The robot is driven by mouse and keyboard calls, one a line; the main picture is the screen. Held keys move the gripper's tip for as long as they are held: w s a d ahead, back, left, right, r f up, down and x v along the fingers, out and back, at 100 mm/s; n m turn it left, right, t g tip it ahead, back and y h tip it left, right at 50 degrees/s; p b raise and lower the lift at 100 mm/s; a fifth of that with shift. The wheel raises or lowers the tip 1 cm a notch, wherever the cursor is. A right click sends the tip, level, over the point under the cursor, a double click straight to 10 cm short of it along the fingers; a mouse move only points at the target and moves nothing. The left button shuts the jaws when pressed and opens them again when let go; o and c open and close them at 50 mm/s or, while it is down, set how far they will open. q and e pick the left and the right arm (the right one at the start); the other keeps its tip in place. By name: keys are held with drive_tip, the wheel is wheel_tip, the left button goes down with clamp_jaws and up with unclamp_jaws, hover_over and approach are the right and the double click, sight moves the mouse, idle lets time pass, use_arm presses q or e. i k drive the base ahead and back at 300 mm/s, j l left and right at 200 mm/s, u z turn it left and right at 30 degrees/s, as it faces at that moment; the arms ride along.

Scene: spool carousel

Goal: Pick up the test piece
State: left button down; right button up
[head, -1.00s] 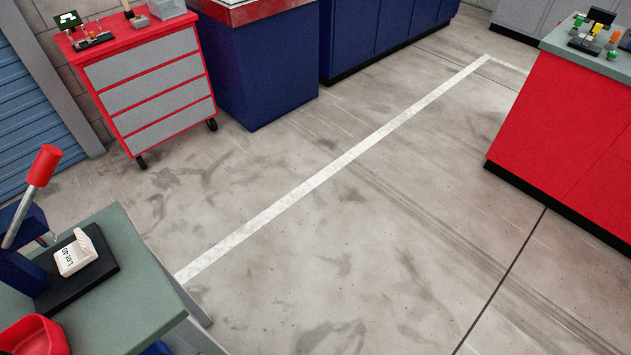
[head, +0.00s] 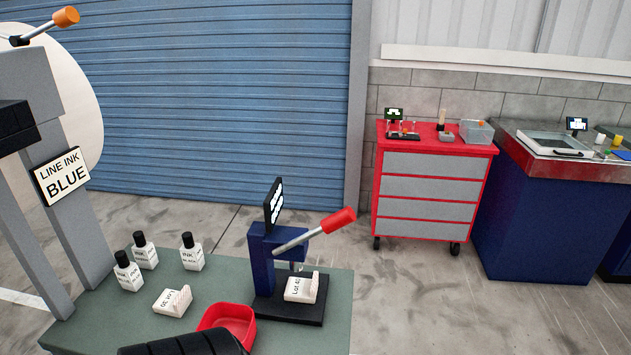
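A white block with a "Lot" label (head: 301,288) sits on the black base of a blue hand press (head: 262,258) with a red-tipped lever. A second white block (head: 173,301), also lettered, lies on the green-grey table (head: 118,262) to the left of the press. Which of these is the test piece, I cannot tell. Both blocks lie apart from each other. No gripper fingers show in the head view.
Several ink bottles (head: 144,251) stand behind the second block. A red tray (head: 238,314) sits at the table's front, partly covered by a dark ribbed shape. A "LINE INK BLUE" sign (head: 62,177) hangs at left. A red drawer cart (head: 430,190) stands beyond open floor.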

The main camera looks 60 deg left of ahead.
sight(298, 289)
drive_tip(key=u, duration=1.9)
drive_tip(key=l+u, duration=0.2)
drive_tip(key=l, duration=0.2)
drive_tip(key=i+l+u, duration=0.15)
drive_tip(key=l+u, duration=0.55)
drive_tip(key=l, duration=0.25)
drive_tip(key=l+u, duration=0.35)
drive_tip(key=l, duration=0.2)
drive_tip(key=k, duration=0.55)
